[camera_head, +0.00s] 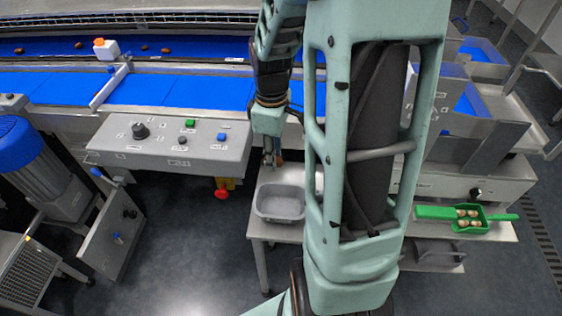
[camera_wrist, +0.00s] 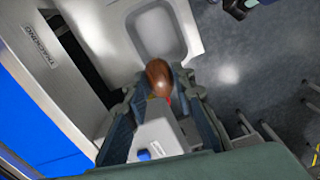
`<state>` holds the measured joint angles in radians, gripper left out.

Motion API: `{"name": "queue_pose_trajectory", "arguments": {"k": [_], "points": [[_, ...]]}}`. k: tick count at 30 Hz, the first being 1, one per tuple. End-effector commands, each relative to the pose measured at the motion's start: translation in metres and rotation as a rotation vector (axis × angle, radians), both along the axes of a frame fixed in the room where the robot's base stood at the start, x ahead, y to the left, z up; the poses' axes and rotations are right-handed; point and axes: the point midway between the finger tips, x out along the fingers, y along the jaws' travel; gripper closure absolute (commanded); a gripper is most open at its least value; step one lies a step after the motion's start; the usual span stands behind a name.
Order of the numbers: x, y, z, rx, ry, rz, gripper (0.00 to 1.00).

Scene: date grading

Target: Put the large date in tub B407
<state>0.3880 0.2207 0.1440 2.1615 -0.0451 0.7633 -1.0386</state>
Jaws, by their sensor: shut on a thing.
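My gripper (camera_wrist: 160,95) is shut on a brown, glossy date (camera_wrist: 158,75), which sticks out past the fingertips in the wrist view. In the head view my gripper (camera_head: 273,155) hangs down just behind and above a grey tub (camera_head: 280,216), with a bit of the date (camera_head: 280,157) showing. The tub also appears in the wrist view (camera_wrist: 186,45), beyond the date. It looks empty. No B407 marking is readable on it.
The tub stands on a metal side table (camera_head: 262,231). A grey control box (camera_head: 170,145) with a red stop button (camera_head: 221,194) is at left. A blue conveyor belt (camera_head: 190,92) runs behind. A green scoop (camera_head: 436,212) with several pale round items lies at right.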

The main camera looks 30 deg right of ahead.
Motion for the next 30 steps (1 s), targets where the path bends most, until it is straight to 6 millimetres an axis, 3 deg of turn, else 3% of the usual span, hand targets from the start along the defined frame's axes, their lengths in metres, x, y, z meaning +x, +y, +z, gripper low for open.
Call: {"name": "queue_pose_trajectory", "arguments": {"k": [6, 14, 30], "points": [[-0.011, -0.012, -0.009, -0.001, -0.001, 0.129, 0.85], [-0.013, -0.014, -0.018, -0.001, -0.001, 0.155, 0.85], [-0.013, -0.014, -0.09, -0.001, -0.001, 0.153, 0.85]]}}
